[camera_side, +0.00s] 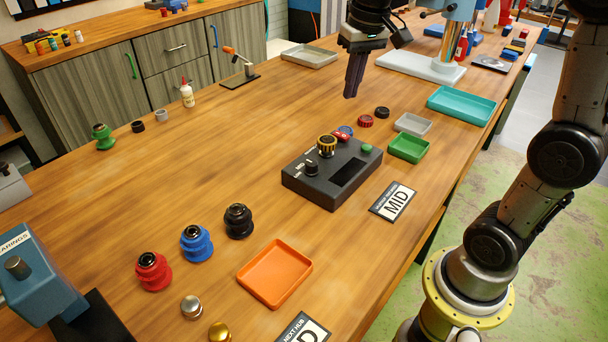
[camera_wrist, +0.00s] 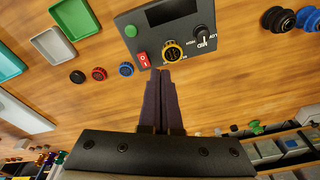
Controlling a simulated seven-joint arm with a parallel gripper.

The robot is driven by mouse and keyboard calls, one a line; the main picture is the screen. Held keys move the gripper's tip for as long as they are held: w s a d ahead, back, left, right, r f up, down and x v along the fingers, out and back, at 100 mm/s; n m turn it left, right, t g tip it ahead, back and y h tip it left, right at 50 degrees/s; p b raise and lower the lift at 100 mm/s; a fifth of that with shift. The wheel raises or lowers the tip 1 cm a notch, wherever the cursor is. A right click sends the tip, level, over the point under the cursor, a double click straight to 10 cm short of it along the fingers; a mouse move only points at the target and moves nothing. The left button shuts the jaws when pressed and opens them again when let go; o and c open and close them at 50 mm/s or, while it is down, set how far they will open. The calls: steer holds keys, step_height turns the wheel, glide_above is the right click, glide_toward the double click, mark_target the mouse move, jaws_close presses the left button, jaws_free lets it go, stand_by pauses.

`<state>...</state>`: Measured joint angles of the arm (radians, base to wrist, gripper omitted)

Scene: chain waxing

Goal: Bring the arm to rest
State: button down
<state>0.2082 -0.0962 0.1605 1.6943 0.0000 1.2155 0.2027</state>
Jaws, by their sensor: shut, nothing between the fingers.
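My gripper (camera_side: 353,92) hangs over the wooden workbench (camera_side: 200,130), fingers pointing down, shut and empty. It is apart from everything on the bench. In the wrist view its two dark fingers (camera_wrist: 162,76) lie side by side, their tips appearing just by the black control box (camera_wrist: 180,17). In the side view the control box (camera_side: 318,186) stands to the lower left of the gripper, with a yellow-rimmed knob (camera_side: 327,141), a black knob (camera_side: 312,168), a red switch (camera_side: 341,136) and a green button (camera_side: 367,149).
Red (camera_side: 153,271), blue (camera_side: 196,243) and black (camera_side: 238,221) hubs stand near an orange tray (camera_side: 275,273). Green (camera_side: 409,148), grey (camera_side: 412,124) and teal (camera_side: 461,105) trays lie to the right. A white glue bottle (camera_side: 187,93) stands at the back. The bench's middle left is clear.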

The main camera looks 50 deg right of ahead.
steer(key=s+a+r+n+t, duration=0.2)
steer(key=s+a, duration=0.3)
steer(key=s, duration=0.5)
steer(key=s+a+f+n+t, duration=0.1)
steer(key=s+a+f+n, duration=0.1)
steer(key=s+f, duration=0.5)
steer(key=shift+s+n+t, duration=0.3)
steer(key=shift+s+n, duration=0.1)
steer(key=shift+s, duration=0.05)
steer(key=shift+a+f, duration=0.1)
